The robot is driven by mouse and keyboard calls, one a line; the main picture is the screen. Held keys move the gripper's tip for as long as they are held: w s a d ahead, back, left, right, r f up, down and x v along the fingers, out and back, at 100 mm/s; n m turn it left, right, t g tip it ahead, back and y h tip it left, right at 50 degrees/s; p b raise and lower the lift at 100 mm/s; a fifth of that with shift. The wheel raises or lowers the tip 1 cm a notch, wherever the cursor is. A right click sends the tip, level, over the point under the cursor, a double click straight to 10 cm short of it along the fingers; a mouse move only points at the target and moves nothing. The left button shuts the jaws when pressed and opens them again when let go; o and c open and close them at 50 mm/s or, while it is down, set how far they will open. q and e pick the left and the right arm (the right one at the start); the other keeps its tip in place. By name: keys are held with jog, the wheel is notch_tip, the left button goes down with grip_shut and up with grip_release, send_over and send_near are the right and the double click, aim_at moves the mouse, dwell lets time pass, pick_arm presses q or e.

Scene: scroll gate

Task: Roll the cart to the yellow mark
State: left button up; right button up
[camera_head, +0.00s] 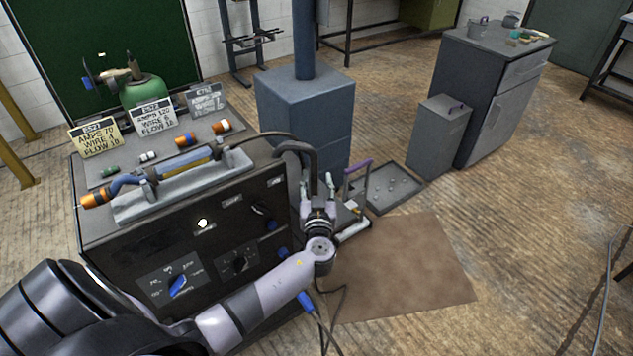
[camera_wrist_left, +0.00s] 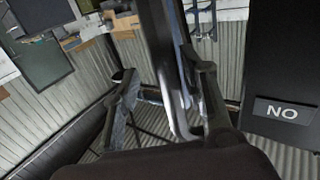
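A large dark welding unit (camera_head: 215,235) with dials and a grey top stands at the left in the head view. A low frame with a purple-topped upright handle (camera_head: 347,190) stands just right of it. I cannot tell for sure which is the cart. My left gripper (camera_head: 318,187) is at the unit's right side, beside the handle. In the left wrist view my left gripper (camera_wrist_left: 166,75) has its fingers apart. A grey curved bar (camera_wrist_left: 172,95) shows between them, nearer the right finger; contact is unclear. No yellow floor mark shows clearly. My right gripper is out of view.
A brown mat (camera_head: 405,270) lies on the wooden floor, with a shallow tray (camera_head: 373,205) behind it. A grey bin (camera_head: 438,138) and cabinet (camera_head: 497,95) stand at right. A blue-grey pedestal (camera_head: 303,110) is behind. Yellow posts (camera_head: 14,165) stand far left.

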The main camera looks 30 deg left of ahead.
pick_arm(q)
jog(key=v, duration=1.2)
